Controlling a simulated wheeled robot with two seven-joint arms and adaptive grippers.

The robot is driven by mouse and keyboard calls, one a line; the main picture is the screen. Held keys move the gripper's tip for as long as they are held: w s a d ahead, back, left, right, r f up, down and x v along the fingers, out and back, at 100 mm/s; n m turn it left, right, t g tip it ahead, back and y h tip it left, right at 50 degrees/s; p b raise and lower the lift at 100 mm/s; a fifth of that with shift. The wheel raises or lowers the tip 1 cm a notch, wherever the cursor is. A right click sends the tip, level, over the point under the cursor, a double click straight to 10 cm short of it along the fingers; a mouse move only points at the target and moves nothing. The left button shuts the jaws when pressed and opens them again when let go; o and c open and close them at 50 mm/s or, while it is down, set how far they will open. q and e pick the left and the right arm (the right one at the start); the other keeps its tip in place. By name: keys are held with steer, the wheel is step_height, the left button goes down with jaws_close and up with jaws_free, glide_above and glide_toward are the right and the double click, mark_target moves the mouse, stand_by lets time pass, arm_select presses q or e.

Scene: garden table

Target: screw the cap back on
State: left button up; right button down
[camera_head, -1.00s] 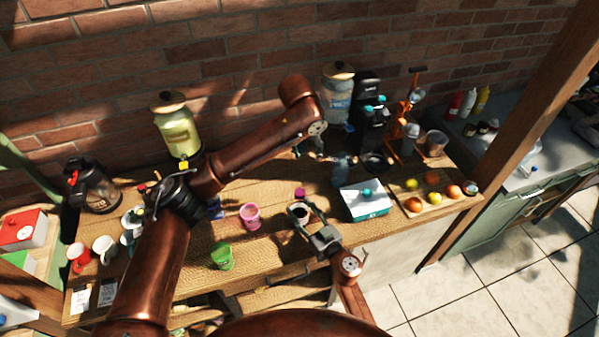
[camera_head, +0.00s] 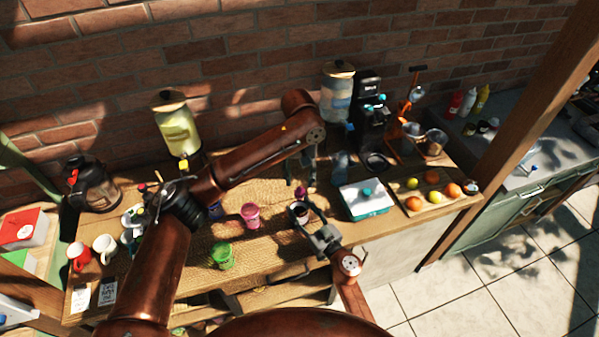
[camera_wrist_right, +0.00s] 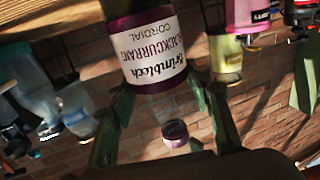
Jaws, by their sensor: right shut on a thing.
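My right gripper (camera_head: 301,212) is shut around a dark bottle (camera_wrist_right: 155,52) with a white blackcurrant cordial label, whose text appears upside down in the right wrist view. The purple cap (camera_head: 302,193) shows just beyond the bottle in the head view. A purple piece in line with the bottle also shows in the right wrist view (camera_wrist_right: 175,134). I cannot tell whether the cap touches the bottle's mouth. My left gripper (camera_head: 300,177) points down just behind and above the cap. Its fingers look apart, with nothing seen held between them.
A white and teal box (camera_head: 366,200) stands close on the right, beside a board with fruit (camera_head: 440,203). A black coffee machine (camera_head: 368,115) and a water dispenser (camera_head: 337,98) stand behind.

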mark_target(299, 191)
arm_select(q)
steer(key=shift+f, duration=2.55)
steer(key=shift+c, duration=0.3)
jaws_close()
